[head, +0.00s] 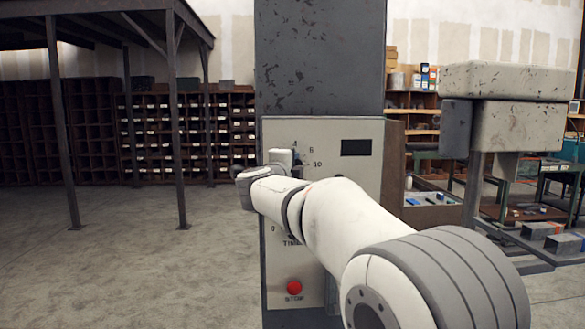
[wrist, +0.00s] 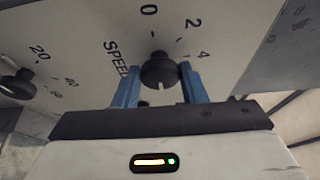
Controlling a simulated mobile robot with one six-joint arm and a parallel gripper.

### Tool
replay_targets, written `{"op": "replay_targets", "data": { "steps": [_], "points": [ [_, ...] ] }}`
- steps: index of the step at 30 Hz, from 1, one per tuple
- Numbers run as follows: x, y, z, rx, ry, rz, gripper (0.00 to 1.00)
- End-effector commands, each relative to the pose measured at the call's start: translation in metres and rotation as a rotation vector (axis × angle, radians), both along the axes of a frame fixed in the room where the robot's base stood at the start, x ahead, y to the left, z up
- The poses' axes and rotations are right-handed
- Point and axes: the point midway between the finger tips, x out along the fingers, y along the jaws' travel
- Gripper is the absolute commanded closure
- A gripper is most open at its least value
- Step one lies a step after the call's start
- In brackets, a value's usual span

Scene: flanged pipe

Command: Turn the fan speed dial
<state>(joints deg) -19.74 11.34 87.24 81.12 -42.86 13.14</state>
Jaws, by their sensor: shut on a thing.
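The fan speed dial (wrist: 160,71) is a round black knob on the grey control panel (wrist: 75,25). The word SPEED and the numbers 0, 2 and 4 show around it in the wrist view. A short white line shows on its near side, pointing down in the picture. My gripper (wrist: 158,68) has its two blue fingers on either side of the knob, shut on it.
A second black dial (wrist: 17,84), marked 20, 40 and 60, sits to the left in the wrist view. A red button (head: 294,287) is low on the panel. A dark screen (head: 356,147) is at its upper right. Open floor (head: 120,255) lies left of the panel.

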Motion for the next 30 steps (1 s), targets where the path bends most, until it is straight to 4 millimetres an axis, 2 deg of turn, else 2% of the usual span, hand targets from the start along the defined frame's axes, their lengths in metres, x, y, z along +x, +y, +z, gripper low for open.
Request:
{"op": "replay_targets", "data": {
  "steps": [1,9,17,30],
  "points": [
    [0.000,0.000,-0.001,0.002,0.001,-0.001,0.61],
    [0.000,0.000,-0.001,0.000,0.001,-0.001,0.41],
    [-0.003,0.001,0.000,0.000,0.000,0.000,0.41],
    [-0.063,0.027,0.000,0.000,0.000,0.002,0.41]
  ]
}}
